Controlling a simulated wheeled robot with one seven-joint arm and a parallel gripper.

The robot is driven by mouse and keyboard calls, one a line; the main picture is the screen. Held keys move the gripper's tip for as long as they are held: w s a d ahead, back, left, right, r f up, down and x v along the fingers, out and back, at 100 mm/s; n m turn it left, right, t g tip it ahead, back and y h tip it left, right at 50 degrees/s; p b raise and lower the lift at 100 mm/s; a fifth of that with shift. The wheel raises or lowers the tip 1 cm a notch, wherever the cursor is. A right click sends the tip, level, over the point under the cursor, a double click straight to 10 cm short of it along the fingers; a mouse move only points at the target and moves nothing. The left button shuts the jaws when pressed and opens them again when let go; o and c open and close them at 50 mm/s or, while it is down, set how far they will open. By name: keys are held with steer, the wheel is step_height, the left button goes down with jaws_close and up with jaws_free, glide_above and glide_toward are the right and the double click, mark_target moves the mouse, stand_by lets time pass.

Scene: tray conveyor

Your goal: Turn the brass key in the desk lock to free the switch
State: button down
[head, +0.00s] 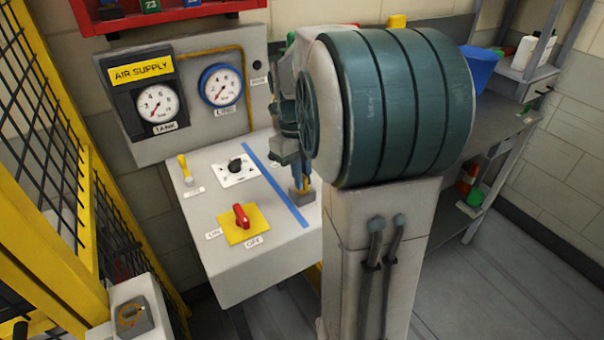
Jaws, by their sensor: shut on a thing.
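The desk lock (302,197) is a small grey block on the sloping light-grey desk, right of a blue stripe. My gripper (302,181) points down just above it, shut on the brass key (307,182). Only a small yellow bit of the key shows between and beside the fingers; its turn angle cannot be told. The red switch (241,216) is a rotary handle on a yellow plate at the desk's front left, with white ON and OFF labels beside it. My arm hides the desk's right rear part.
A black knob (235,165) on a white dial and a yellow-handled lever (184,169) stand left of the stripe. Behind is a gauge panel (203,128). A yellow-framed mesh fence (70,225) bounds the left. A workbench (500,140) with a blue bucket stands right.

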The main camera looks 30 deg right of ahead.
steer(key=shift+m, duration=1.2)
steer(key=c, duration=1.5)
jaws_free()
steer(key=shift+o, duration=0.2)
step_height(320, 180, up, 14)
steer(key=w+p, duration=0.1)
steer(key=w, duration=0.1)
steer(key=shift+f, duration=0.15)
steer(key=s+a+f+m+t, duration=0.2)
steer(key=s+a+f+m, duration=0.4)
steer(key=m, duration=1.1)
steer(key=s+a+f+m+t, duration=0.2)
steer(key=s+a+f+m, duration=0.4)
steer(key=m, duration=1.2)
steer(key=shift+s+f+t, duration=0.3)
steer(key=shift+s+f, duration=0.4)
steer(key=shift+s, duration=0.45)
